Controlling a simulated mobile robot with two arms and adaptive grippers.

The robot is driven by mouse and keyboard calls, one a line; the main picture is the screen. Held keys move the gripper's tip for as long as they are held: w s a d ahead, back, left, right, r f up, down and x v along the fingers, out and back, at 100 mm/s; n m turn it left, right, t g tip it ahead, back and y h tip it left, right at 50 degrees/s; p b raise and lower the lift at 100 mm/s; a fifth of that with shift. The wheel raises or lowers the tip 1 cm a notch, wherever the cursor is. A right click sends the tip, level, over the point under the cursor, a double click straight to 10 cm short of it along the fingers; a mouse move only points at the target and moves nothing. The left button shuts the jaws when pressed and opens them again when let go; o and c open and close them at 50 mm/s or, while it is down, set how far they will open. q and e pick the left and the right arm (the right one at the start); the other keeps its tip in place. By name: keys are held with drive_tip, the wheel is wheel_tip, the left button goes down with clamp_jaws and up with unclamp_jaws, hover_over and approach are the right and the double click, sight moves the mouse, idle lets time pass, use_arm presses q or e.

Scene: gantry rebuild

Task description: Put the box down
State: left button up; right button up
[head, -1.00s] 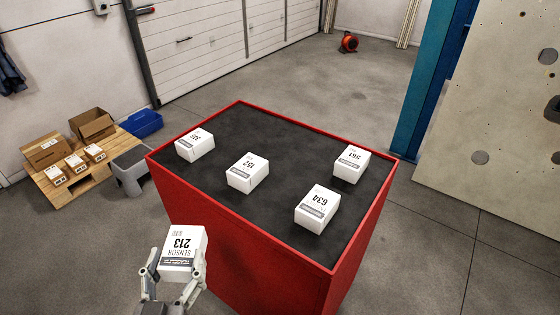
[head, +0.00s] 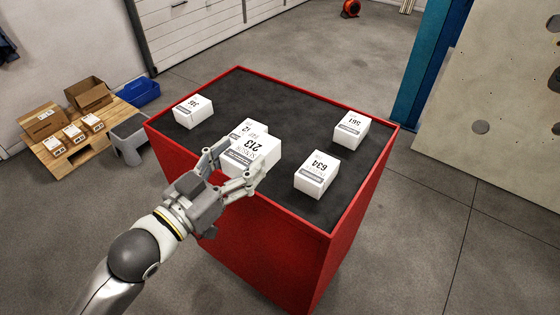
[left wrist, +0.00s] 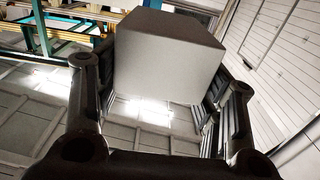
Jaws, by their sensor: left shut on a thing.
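The white box marked 213 (head: 258,152) is between the fingers of my left gripper (head: 234,172), which is shut on it. The box is over the near part of the red cabinet's dark top (head: 285,119), and in the head view it partly hides another white box (head: 243,128) behind it. I cannot tell whether the two touch. My right gripper is not in view.
Other white boxes stand on the top: one at the left (head: 193,111), box 561 (head: 350,130) at the right, box 634 (head: 316,174) at the near right. A raised red rim (head: 334,205) edges the top. Cardboard boxes (head: 46,124) are on a pallet at the left.

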use_arm(q)
drive_tip(key=shift+d+r, duration=0.1)
drive_tip(key=shift+r, duration=0.05)
drive_tip(key=shift+w+d, duration=0.1)
drive_tip(key=shift+w, duration=0.2)
drive_tip(key=w+d+f, duration=0.1)
drive_tip(key=w+f, duration=0.1)
drive_tip(key=w, duration=0.1)
drive_tip(key=w+d+f+p, duration=0.1)
drive_tip(key=w+d+f, duration=0.1)
drive_tip(key=w+f, duration=0.1)
drive_tip(key=w+d+f+p, duration=0.1)
drive_tip(key=w+f, duration=0.2)
drive_tip(key=w, duration=0.2)
drive_tip(key=shift+w+d+f, duration=0.15)
drive_tip(key=shift+d+f, duration=0.1)
drive_tip(key=shift+d, duration=0.15)
drive_tip(key=shift+w+d+f, duration=0.15)
drive_tip(key=shift+w+f, duration=0.15)
drive_tip(key=shift+f, duration=0.1)
drive_tip(key=f, duration=0.2)
drive_tip(key=shift+w+d+f+p, duration=0.15)
drive_tip(key=shift+w+f+p, duration=0.1)
drive_tip(key=shift+f+p, duration=0.15)
drive_tip(key=shift+f, duration=0.2)
